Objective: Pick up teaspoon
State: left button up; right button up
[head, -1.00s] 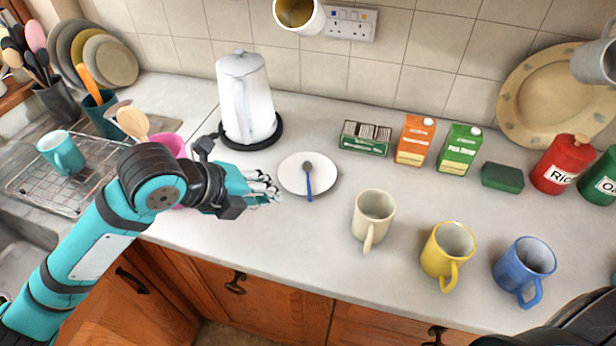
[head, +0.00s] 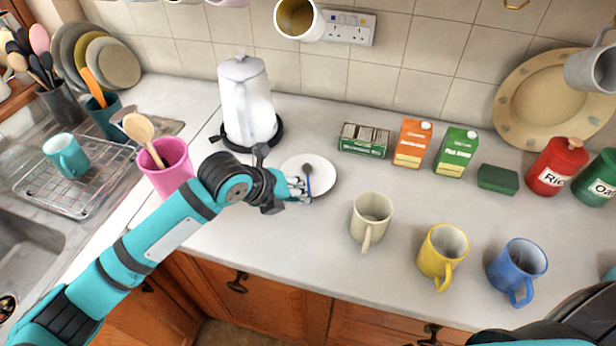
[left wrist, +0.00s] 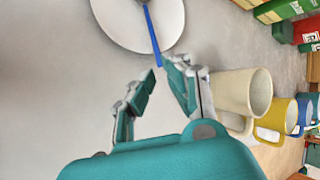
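The teaspoon (head: 308,176) has a dark bowl and a blue handle and lies on a white saucer (head: 325,177) in the head view. In the left wrist view the teaspoon's blue handle (left wrist: 153,38) runs across the saucer (left wrist: 112,22) and past its rim toward my fingers. My left gripper (head: 303,188) is at the saucer's left front edge. In the left wrist view my left gripper (left wrist: 163,80) has its two fingers apart, with the handle's end just beyond the fingertips and nothing seen between them. My right gripper does not show.
A cream mug (head: 371,219) stands close right of the saucer, with a yellow mug (head: 440,252) and a blue mug (head: 516,268) further right. A white kettle (head: 246,100) stands behind my left arm, and a pink cup (head: 172,172) beside it. The counter's front middle is clear.

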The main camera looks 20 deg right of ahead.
aim_at(306, 209)
pick_arm(q)
jog(key=p+x, duration=0.1)
jog(key=x, duration=0.3)
jog(key=shift+s+f+p, duration=0.1)
jog(key=shift+s+p, duration=0.15)
jog(key=shift+p, duration=0.1)
jog(key=shift+w+d+f, duration=0.2)
jog(key=shift+d+f, duration=0.15)
jog(key=shift+f, duration=0.15)
grip_shut()
jog(key=shift+r, duration=0.1)
